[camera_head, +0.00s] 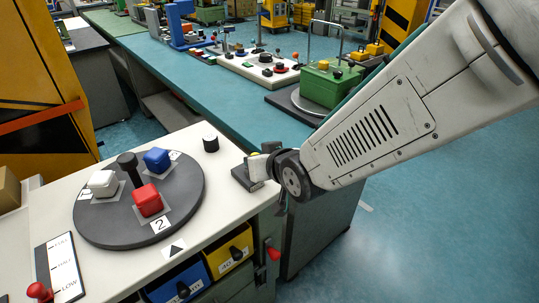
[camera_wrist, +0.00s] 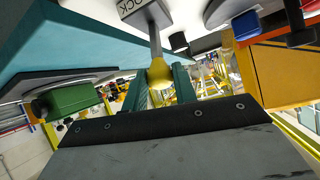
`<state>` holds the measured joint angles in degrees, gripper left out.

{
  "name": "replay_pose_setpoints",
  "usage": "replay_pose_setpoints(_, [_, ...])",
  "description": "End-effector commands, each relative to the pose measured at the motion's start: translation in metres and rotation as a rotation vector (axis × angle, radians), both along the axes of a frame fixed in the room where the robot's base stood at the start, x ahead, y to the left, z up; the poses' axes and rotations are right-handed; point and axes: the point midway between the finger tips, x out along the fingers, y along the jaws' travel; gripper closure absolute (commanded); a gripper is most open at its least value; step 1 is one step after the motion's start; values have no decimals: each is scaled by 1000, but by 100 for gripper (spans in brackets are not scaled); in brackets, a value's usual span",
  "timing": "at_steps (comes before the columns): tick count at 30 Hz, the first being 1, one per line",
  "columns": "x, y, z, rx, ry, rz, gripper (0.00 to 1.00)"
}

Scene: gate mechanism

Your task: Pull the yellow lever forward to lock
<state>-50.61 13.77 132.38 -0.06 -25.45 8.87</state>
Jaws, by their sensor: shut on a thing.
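The lever has a grey shaft and a yellow knob (camera_wrist: 160,75), seen in the wrist view. The shaft rises from a grey base plate (camera_wrist: 141,8) whose visible lettering reads "OCK". My gripper (camera_wrist: 159,80) has its two fingers on either side of the knob and is shut on it. In the head view, my gripper (camera_head: 268,164) is at the right edge of the white table, over a dark base block (camera_head: 242,178). There the lever is mostly hidden behind my gripper and arm, with only a bit of yellow showing.
A grey turntable (camera_head: 110,226) with white, blue and red blocks lies left on the white table (camera_head: 45,200). A black knob (camera_head: 210,143) stands near the lever. A red-handled slider (camera_head: 40,290) is at front left. A teal bench (camera_head: 190,75) with a green box (camera_head: 328,88) runs behind.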

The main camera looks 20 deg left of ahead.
Motion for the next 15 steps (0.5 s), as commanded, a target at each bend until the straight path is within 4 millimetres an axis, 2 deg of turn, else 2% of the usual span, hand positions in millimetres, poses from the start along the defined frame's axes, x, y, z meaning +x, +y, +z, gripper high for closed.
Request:
replay_pose_setpoints(11, [-5, 1, -3, -4, 3, 8, 100])
replay_pose_setpoints(12, [-5, 1, -3, -4, 3, 8, 67])
replay_pose_setpoints(14, [-4, 1, -3, -4, 2, 7, 50])
replay_pose_setpoints(15, [-4, 2, -3, -3, 2, 7, 50])
